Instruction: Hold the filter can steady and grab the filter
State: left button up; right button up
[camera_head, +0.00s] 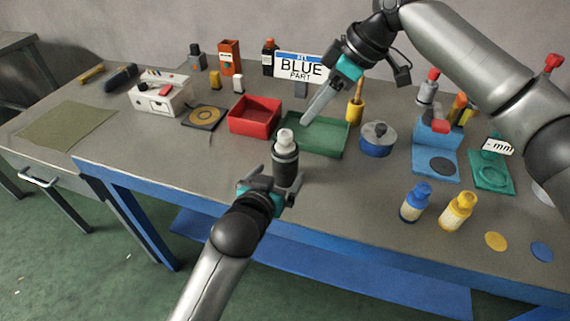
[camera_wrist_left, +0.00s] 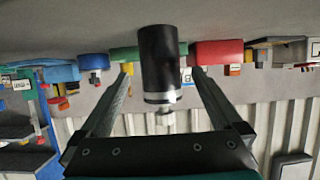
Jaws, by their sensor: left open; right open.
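A dark filter can (camera_head: 285,167) stands upright near the front edge of the table. A white-topped filter (camera_head: 285,138) shows at its upper end. My left gripper (camera_head: 275,186) is open at the can's lower part. In the left wrist view the black can (camera_wrist_left: 158,60) lies between the two spread fingers of the left gripper (camera_wrist_left: 162,78), with visible gaps on both sides. The white filter end (camera_wrist_left: 165,117) shows below it in that inverted-looking view. My right gripper (camera_head: 312,110) is open and empty, above the green tray behind the can, apart from the filter.
A red bin (camera_head: 254,115) and a green tray (camera_head: 325,148) stand behind the can. A blue pot (camera_head: 377,148) is to the right. A blue bottle (camera_head: 416,203) and a yellow bottle (camera_head: 457,211) stand near the front edge.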

aim_at(282, 169)
pick_arm(q)
jog(key=shift+x, duration=3.15)
jog(key=shift+c, duration=0.4)
